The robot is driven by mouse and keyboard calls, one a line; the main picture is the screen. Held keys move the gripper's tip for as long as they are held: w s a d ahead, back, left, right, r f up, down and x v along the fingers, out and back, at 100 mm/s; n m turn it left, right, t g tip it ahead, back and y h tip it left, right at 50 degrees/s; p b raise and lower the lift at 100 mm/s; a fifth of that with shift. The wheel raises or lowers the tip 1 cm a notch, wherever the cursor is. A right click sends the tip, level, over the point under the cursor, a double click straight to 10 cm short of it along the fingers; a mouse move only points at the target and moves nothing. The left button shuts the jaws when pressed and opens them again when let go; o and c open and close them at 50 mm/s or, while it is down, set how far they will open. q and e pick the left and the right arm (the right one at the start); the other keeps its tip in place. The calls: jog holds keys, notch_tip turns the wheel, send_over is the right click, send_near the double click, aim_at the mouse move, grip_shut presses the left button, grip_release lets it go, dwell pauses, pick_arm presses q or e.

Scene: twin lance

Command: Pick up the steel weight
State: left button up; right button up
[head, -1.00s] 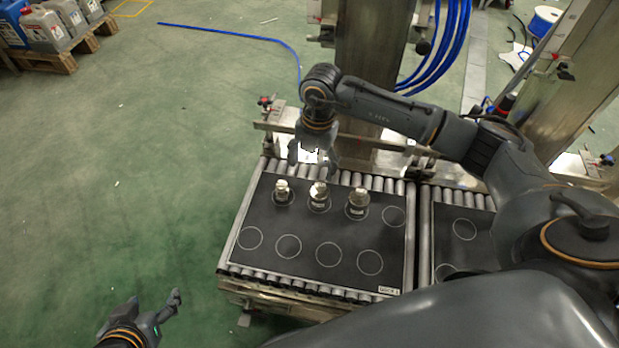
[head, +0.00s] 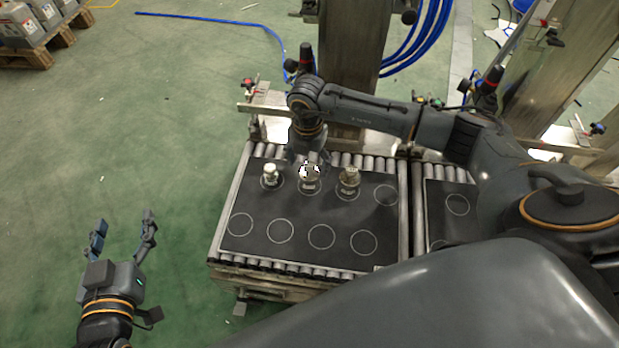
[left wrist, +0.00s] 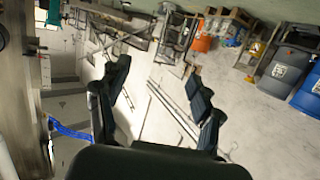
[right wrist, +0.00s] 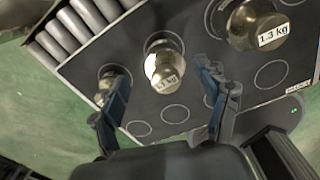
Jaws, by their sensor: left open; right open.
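Three metal weights stand upright in a row on the black mat (head: 305,215), each in a white ring. The left weight (head: 270,175) is small and pale, the middle weight (head: 309,185) is shiny, and the right weight (head: 348,181) looks larger. I cannot tell which is steel. My right gripper (head: 307,166) is open, pointing down just behind and above the middle weight. My left gripper (head: 123,221) is open and empty.
Several empty rings fill the mat's front row, and one lies right of the weights. The mat lies on a roller conveyor (head: 228,205), with a second mat (head: 455,215) to the right. A steel column (head: 352,60) stands behind.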

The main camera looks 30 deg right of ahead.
aim_at(310, 175)
jog(key=f, duration=0.1)
jog(key=f+b, duration=0.1)
jog(key=f, duration=0.1)
jog(key=shift+s+d+f, duration=0.1)
jog(key=shift+s+f, duration=0.25)
jog(key=shift+f, duration=0.35)
pick_arm(q)
notch_tip(310, 175, up, 7)
jog(key=d+t+h, duration=0.1)
jog(key=t, duration=0.3)
jog(key=shift+w, duration=0.4)
jog(key=shift+d, duration=0.1)
pick_arm(e)
jog(key=shift+c, duration=0.3)
grip_shut()
jog(key=shift+w+r, duration=0.1)
